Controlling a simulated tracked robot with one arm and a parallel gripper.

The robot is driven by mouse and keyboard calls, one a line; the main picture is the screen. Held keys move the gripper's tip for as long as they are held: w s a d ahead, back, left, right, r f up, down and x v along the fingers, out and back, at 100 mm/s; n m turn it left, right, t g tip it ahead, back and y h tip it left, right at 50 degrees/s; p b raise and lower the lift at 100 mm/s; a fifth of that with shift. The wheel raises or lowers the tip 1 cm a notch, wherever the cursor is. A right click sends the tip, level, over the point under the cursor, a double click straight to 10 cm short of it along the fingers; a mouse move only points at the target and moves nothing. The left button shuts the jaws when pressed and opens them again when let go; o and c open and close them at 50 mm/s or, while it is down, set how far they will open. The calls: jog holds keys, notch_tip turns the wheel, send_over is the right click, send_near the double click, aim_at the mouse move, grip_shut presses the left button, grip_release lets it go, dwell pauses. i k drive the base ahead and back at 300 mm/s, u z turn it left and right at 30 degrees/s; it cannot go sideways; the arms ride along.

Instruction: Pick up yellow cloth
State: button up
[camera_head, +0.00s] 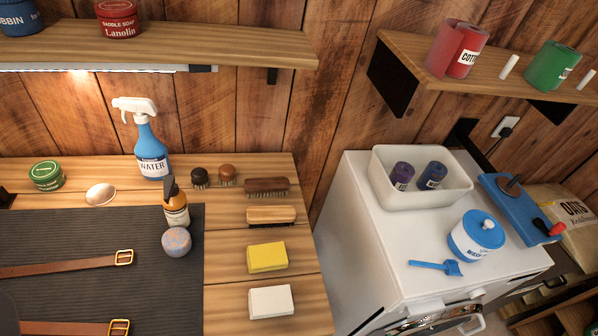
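The yellow cloth (267,257) is a small folded block lying flat on the right part of the wooden bench (225,310). A white folded cloth (271,301) lies just in front of it. A brush with a light wooden back (271,215) lies just behind it. Nothing covers the yellow cloth. My gripper cannot be made out in this view, and nothing touches the cloth.
A dark mat (100,240) with leather straps (65,265) covers the bench's left. A round sponge (177,242), amber bottle (176,208) and blue spray bottle (151,150) stand left of the cloth. A shelf (200,45) overhangs the back. A white washing machine (375,250) stands right.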

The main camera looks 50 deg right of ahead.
aim_at(267, 257)
jog(key=k, duration=0.95)
jog(key=z, duration=0.6)
jog(key=i, duration=0.55)
jog(key=k, duration=0.55)
jog(key=z, duration=0.25)
jog(key=i, duration=1.2)
jog(key=u, duration=0.3)
